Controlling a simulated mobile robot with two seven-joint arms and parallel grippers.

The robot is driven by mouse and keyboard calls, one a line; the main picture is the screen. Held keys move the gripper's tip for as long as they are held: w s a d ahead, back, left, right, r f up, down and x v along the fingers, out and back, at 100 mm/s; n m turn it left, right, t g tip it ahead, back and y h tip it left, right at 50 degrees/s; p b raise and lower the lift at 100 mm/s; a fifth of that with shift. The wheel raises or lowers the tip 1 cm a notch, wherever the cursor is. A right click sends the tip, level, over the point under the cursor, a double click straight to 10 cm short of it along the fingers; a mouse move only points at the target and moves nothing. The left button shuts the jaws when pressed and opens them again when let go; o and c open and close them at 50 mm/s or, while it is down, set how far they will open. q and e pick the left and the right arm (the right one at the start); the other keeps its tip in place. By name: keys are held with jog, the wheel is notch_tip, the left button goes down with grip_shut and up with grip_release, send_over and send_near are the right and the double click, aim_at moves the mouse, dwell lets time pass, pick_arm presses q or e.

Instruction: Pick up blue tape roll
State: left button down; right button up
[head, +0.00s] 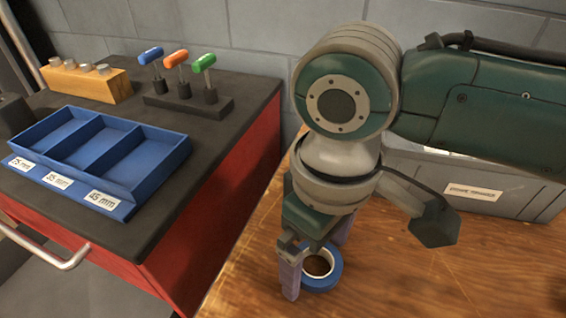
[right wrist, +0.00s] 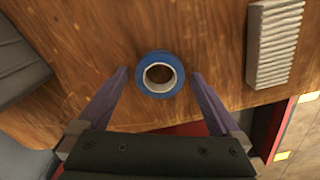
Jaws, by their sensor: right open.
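The blue tape roll (head: 331,280) lies flat on the wooden table near its front left edge, with a white core and an open hole. It also shows in the right wrist view (right wrist: 141,76), ahead of and between the fingertips. My right gripper (head: 312,268) points down over the roll and hides part of it in the head view. Its two purple fingers are open in the right wrist view (right wrist: 160,74), one on each side of the roll, with gaps between them and it. My left gripper is not in view.
A red cabinet with a dark top (head: 215,120) stands left of the table. It bears a blue three-part tray (head: 150,178), a rack of coloured-handled tools (head: 215,106) and a wooden block (head: 85,85). A grey bin (head: 515,200) stands behind my right arm. A ribbed grey block (right wrist: 275,42) lies beside the roll.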

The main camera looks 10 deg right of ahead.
jog(key=shift+c, duration=0.2)
jog(key=c, duration=1.3)
